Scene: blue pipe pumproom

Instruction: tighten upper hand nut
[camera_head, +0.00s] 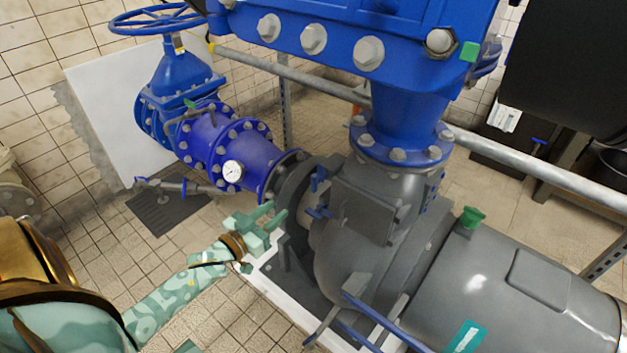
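Two small blue hand nuts sit on the left edge of the grey cover (366,207) on the pump housing. The upper hand nut (319,180) is at the cover's upper left corner. The lower hand nut (318,212) is just below it. My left gripper (275,214), teal, comes in from the lower left and is to the left of and a little lower than the upper nut in the picture. Its two fingers look apart, with nothing between them. It does not touch either nut. My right gripper is not in view.
A large blue flanged body (400,30) overhangs the pump. A grey motor (510,290) fills the lower right. Blue bars (383,322) show low in front of the pump.

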